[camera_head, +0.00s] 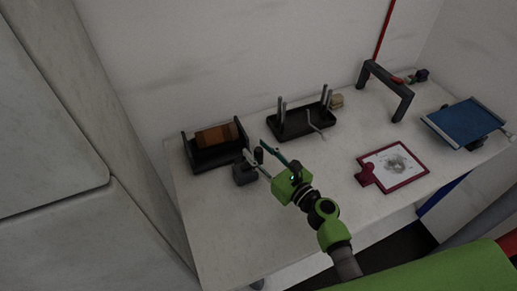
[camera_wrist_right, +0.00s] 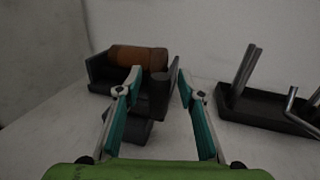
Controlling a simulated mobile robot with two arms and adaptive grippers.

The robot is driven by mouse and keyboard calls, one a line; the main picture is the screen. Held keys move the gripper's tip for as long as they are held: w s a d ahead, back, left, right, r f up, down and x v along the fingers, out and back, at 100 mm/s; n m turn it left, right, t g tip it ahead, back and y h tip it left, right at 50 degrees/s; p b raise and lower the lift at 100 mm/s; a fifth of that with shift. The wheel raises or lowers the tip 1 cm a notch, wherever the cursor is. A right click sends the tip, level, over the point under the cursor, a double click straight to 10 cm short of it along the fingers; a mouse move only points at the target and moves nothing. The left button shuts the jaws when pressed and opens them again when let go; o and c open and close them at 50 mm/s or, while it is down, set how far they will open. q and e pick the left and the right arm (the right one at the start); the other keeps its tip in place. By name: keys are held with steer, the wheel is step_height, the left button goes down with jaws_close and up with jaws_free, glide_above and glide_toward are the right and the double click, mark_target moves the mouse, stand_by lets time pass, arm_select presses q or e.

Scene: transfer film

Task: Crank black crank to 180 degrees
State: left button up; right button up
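The black crank shows as a dark block (camera_head: 244,175) near the left end of the white table, with a short dark upright handle (camera_head: 258,155) beside it. In the right wrist view the handle (camera_wrist_right: 159,93) stands between my fingertips, and the block (camera_wrist_right: 130,130) is partly hidden behind the left finger. My right gripper (camera_head: 258,151) is open around the handle. In the right wrist view the gripper (camera_wrist_right: 160,80) shows a gap on both sides of the handle. The crank's arm is hard to make out. My left gripper is out of view.
A brown roll (camera_head: 216,136) sits in a black holder (camera_head: 213,157) just behind the crank. To the right stand a black tray with metal posts (camera_head: 300,122), a grey arch (camera_head: 388,87), a red-framed board (camera_head: 400,182) and a blue panel (camera_head: 466,122). The table's front left is clear.

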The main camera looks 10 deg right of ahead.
steer(key=shift+w+a, duration=0.1)
jaws_close()
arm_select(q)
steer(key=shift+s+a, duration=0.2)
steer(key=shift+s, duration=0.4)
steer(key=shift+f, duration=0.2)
arm_select(e)
steer(key=shift+w+f+n+g+y+b, duration=0.1)
steer(key=shift+w+n+g+y+b, duration=0.15)
steer(key=shift+n+g+y+b, duration=0.45)
steer(key=shift+w+f+n+g+y+b, duration=0.1)
steer(key=shift+w+n+g+y+b, duration=0.3)
steer(key=shift+y, duration=0.5)
arm_select(q)
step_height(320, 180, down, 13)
steer(key=b, duration=1.1)
arm_select(e)
steer(key=shift+w+a+r+n+g+y, duration=0.1)
steer(key=shift+w+a+n+g+y, duration=0.25)
steer(key=shift+n+g+y, duration=1.15)
steer(key=shift+w+a+r+n+g+y, duration=0.15)
steer(key=shift+a+n+g+y, duration=0.45)
steer(key=shift+n+g, duration=1)
steer(key=shift+w+a+f+n+g+y, duration=0.1)
steer(key=shift+w+a+n+g+y, duration=0.2)
steer(key=shift+n+g+y, duration=1.25)
